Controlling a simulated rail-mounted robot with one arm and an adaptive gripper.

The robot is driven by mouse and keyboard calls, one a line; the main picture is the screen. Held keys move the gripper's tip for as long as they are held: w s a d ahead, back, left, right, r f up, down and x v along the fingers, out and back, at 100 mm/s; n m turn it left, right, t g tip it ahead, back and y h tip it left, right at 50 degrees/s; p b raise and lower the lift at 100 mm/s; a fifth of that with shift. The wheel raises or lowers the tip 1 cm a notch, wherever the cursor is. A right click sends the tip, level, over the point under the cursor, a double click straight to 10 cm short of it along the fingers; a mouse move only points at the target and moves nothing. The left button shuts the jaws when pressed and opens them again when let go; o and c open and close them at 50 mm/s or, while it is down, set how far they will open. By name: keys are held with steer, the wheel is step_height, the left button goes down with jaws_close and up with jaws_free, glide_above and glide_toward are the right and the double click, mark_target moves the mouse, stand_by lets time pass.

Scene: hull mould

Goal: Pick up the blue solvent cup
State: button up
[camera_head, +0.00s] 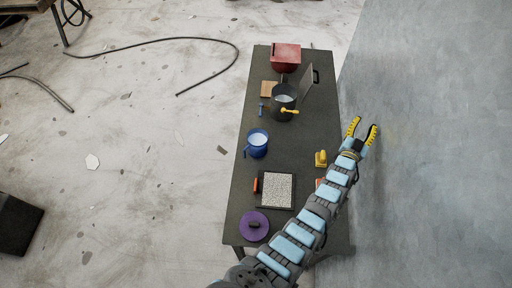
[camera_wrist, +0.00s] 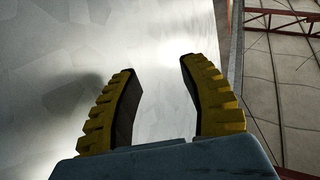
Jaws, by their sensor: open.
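The blue solvent cup (camera_head: 257,144) stands upright near the left edge of the dark table, about halfway along it. A pale content shows inside its rim, and a handle sticks out at its lower left. My gripper (camera_head: 364,130) is open and empty, to the right of the cup and past the table's right edge, in front of the grey hull surface. In the wrist view my gripper (camera_wrist: 158,85) has its two yellow-and-black fingers apart with nothing between them. The cup is not in the wrist view.
The table (camera_head: 318,118) also bears a dark pot (camera_head: 283,104), a red box (camera_head: 286,57), a speckled tray (camera_head: 277,189), a purple lid-like disc (camera_head: 254,226) and a yellow tool (camera_head: 321,158). The grey hull mould (camera_head: 430,150) rises at right. A cable (camera_head: 215,38) lies on the floor.

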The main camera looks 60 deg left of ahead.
steer(key=w+a+f+m+g+h+b, duration=0.25)
steer(key=a+f+g, duration=0.3)
steer(key=a, duration=0.65)
steer(key=m+g+h+b, duration=0.1)
steer(key=g+h+b, duration=0.6)
steer(key=g+b, duration=0.45)
glide_above(244, 151)
steer(key=p, duration=0.1)
step_height(244, 151, down, 6)
steer(key=shift+f, duration=4.5)
steer(key=shift+w+a+f+b, duration=0.15)
steer(key=shift+f+b, duration=0.05)
steer(key=shift+f, duration=0.6)
steer(key=shift+w+a+f+b, duration=0.1)
steer(key=shift+f+b, duration=0.05)
steer(key=shift+f, duration=1.55)
